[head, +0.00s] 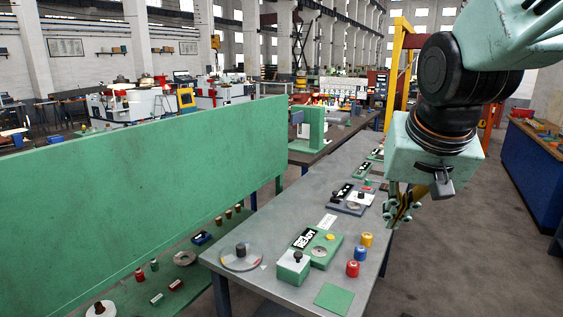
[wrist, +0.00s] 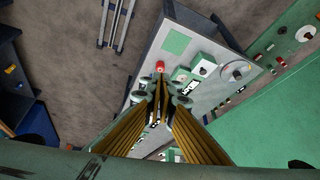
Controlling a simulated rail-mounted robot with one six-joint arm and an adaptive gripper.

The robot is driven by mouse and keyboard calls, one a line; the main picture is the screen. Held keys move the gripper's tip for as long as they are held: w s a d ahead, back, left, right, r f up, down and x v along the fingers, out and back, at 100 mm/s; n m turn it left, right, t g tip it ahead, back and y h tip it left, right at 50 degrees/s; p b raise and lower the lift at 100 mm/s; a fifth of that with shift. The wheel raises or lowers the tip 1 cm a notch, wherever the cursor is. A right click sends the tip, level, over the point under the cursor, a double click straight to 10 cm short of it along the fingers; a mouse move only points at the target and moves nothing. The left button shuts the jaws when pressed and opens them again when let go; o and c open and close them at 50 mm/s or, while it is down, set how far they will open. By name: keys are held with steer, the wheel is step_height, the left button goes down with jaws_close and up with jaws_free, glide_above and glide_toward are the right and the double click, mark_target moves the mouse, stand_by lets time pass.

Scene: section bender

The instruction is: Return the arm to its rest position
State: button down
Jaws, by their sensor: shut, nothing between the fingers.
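My gripper (head: 398,214) hangs from my arm at the right of the head view, beside and above the right edge of the grey table (head: 222,262). In the wrist view my gripper (wrist: 160,88) points down over the table, its yellow fingers close together with nothing held. A red knob or cylinder (wrist: 160,66) shows just past the fingertips there. In the head view the red cylinder (head: 352,269) stands on the table near the blue one (head: 360,254) and the yellow one (head: 367,239). My fingers appear apart from these.
A green box with a black knob (head: 293,267), a round dial (head: 241,257) and a green square (head: 334,298) are on the table. A large green panel (head: 140,170) stands left. A blue workbench (head: 540,180) is far right. Bare floor lies between table and bench.

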steer(key=s+a+n+g, duration=0.1)
steer(key=s+a+n, duration=0.1)
steer(key=s, duration=2.4)
steer(key=shift+s+f+n+g+y, duration=0.2)
steer(key=shift+f+n+g+y, duration=0.1)
steer(key=shift+f+n, duration=0.15)
steer(key=shift+a, duration=0.1)
